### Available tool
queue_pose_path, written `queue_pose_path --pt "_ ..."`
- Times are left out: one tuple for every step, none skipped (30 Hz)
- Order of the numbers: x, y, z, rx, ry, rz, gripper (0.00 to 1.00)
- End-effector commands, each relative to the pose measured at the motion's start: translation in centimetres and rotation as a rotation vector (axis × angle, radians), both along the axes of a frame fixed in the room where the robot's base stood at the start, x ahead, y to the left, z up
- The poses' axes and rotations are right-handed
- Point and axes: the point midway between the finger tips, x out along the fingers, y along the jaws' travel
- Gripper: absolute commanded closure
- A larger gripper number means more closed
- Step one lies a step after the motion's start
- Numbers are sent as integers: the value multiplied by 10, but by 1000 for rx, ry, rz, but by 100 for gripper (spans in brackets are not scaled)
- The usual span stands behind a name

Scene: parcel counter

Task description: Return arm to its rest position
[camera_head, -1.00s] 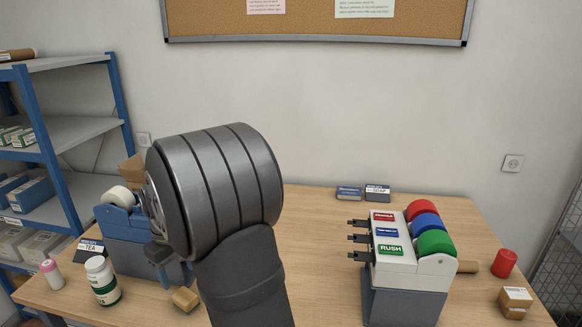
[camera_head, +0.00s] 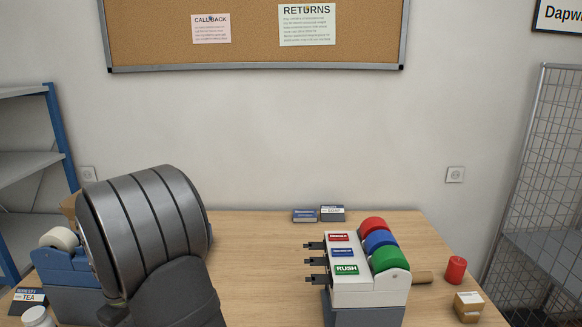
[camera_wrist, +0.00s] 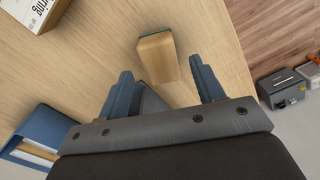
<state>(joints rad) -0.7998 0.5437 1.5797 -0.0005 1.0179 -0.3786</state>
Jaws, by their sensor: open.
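My arm (camera_head: 145,225) stands at the left of the head view, its rounded grey link in front of the counter. My gripper (camera_wrist: 160,66) shows in the wrist view, with its two blue fingers spread apart and nothing held. A wooden block (camera_wrist: 156,60) with a green edge lies beyond the opening between the fingers. I cannot tell the exact gap to it. In the head view the gripper and this block are hidden or out of frame.
A label dispenser (camera_head: 372,294) with red, blue and green rolls stands right on the wooden counter (camera_head: 260,265). A red cylinder (camera_head: 456,269) and small carton (camera_head: 468,305) sit beside it. A blue tape dispenser (camera_head: 60,272) is left, partly behind my arm. The middle counter is clear.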

Motion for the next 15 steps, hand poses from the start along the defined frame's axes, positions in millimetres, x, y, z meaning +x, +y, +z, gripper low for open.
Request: queue_pose_path --pt "0 0 0 0 0 0 38" --pt "0 0 0 0 0 0 38" --pt "0 0 0 0 0 0 38" --pt "0 0 0 0 0 0 38" --pt "0 0 0 0 0 0 38" --pt "0 0 0 0 0 0 38" --pt "0 0 -1 0 0 0 38" --pt "0 0 -2 -1 0 0 38" --pt "0 0 -5 -1 0 0 38" --pt "0 0 -7 -1 1 0 38" --pt "0 0 -10 -1 2 0 38" --pt "-1 -1 -16 -2 3 0 38" --pt "-1 0 -20 -3 3 0 38" --pt "0 0 -25 -2 3 0 38" --pt "-1 -1 -32 -3 3 0 38"
